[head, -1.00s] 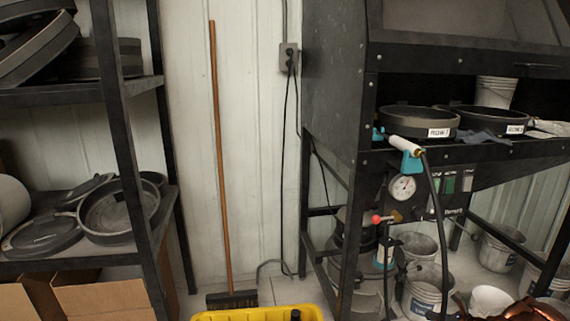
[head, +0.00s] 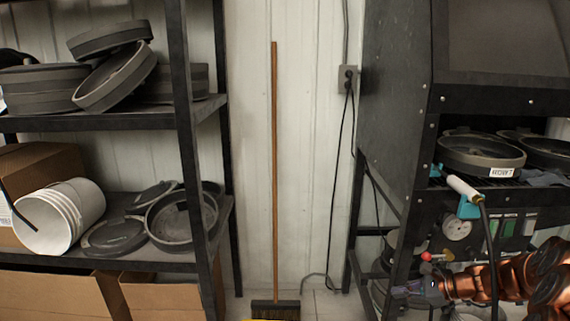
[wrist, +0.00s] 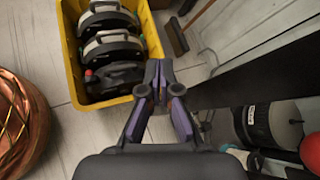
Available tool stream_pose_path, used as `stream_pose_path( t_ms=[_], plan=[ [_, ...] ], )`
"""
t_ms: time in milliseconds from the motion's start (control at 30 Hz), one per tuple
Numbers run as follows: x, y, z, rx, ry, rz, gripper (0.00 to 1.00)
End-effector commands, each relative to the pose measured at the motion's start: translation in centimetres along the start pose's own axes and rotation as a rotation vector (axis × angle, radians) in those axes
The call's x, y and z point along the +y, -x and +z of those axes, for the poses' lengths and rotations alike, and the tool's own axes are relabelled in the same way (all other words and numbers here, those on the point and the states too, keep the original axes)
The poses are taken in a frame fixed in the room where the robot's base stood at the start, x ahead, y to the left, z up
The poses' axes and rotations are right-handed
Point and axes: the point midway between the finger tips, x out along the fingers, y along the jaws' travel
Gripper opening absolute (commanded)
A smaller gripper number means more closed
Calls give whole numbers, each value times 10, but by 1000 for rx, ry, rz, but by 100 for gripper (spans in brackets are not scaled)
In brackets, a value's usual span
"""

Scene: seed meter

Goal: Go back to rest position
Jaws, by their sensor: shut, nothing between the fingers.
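My gripper (wrist: 158,98) points down at the floor in the wrist view, its purple-edged fingers together with nothing between them. In the head view my gripper (head: 408,291) shows at the lower right, at the end of my copper-coloured arm. It is in front of the black cabinet's lower frame, close to a red ball knob (head: 426,256). The red knob also shows at the right edge of the wrist view (wrist: 312,152).
A yellow bin (wrist: 75,65) holding several dark-and-white round units stands on the floor. A broom (head: 275,180) leans on the wall. Shelves (head: 150,120) with pans stand left; the black cabinet (head: 395,120) with a gauge (head: 457,227) stands right.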

Motion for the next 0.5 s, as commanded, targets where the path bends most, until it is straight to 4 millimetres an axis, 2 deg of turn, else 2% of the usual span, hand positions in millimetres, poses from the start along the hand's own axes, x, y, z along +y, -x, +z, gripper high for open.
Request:
stream_pose_path(
  t_ms=[33,100,300,500],
  plan=[
    [4,2,31,-3,51,38,0],
    [15,2,63,-5,121,90,0],
    [51,6,142,-3,316,238,0],
    [93,22,209,7,511,381,0]
  ],
)
